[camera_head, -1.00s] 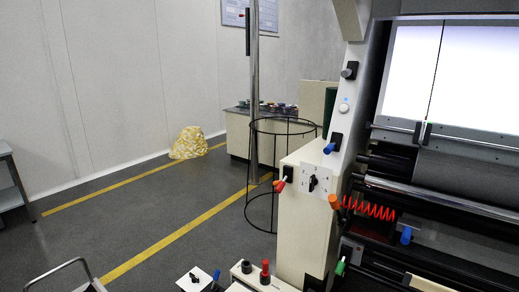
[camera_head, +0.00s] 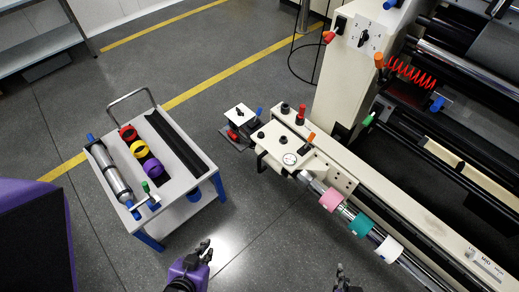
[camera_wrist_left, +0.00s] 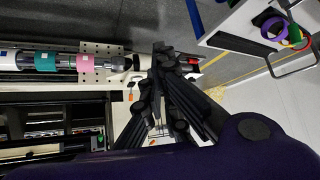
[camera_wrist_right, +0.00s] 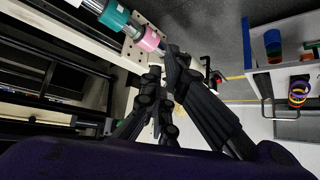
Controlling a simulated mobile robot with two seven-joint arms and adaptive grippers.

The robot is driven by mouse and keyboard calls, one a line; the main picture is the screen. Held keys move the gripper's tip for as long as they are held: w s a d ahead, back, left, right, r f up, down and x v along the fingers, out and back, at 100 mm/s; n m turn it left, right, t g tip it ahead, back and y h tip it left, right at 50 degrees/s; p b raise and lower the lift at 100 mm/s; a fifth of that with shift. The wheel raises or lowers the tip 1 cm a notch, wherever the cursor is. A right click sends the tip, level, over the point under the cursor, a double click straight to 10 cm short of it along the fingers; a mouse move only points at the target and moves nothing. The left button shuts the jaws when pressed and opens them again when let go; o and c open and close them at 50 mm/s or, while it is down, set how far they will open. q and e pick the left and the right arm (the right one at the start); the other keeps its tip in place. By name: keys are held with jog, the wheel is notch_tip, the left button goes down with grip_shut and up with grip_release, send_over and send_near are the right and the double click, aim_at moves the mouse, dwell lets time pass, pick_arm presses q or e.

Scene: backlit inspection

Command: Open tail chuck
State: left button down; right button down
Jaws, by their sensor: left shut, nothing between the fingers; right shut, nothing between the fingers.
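A shaft (camera_head: 314,184) with pink (camera_head: 331,200), teal (camera_head: 361,226) and white (camera_head: 389,249) rings runs along the front of the cream machine (camera_head: 409,202). Its upper-left end meets a cream end block (camera_head: 288,142) with a round dial (camera_head: 289,159) and an orange-tipped lever (camera_head: 308,141). I cannot tell for sure which part is the tail chuck. My left gripper (camera_head: 205,247) is shut and empty over the floor, left of the shaft. My right gripper (camera_head: 340,270) is shut and empty, below and left of the teal ring. The pink ring also shows in both wrist views (camera_wrist_left: 85,64) (camera_wrist_right: 150,40).
A white cart (camera_head: 184,209) at left carries a metal roller (camera_head: 112,175) and red, yellow and purple rings. A small base with a black knob (camera_head: 239,113) and a red-topped post (camera_head: 300,114) stand by the block.

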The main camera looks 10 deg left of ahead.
pick_arm(q)
jog(key=shift+w+d+r, duration=0.15)
jog(key=shift+w+d, duration=0.05)
jog(key=shift+w, duration=0.1)
jog(key=c, duration=2.5)
grip_release()
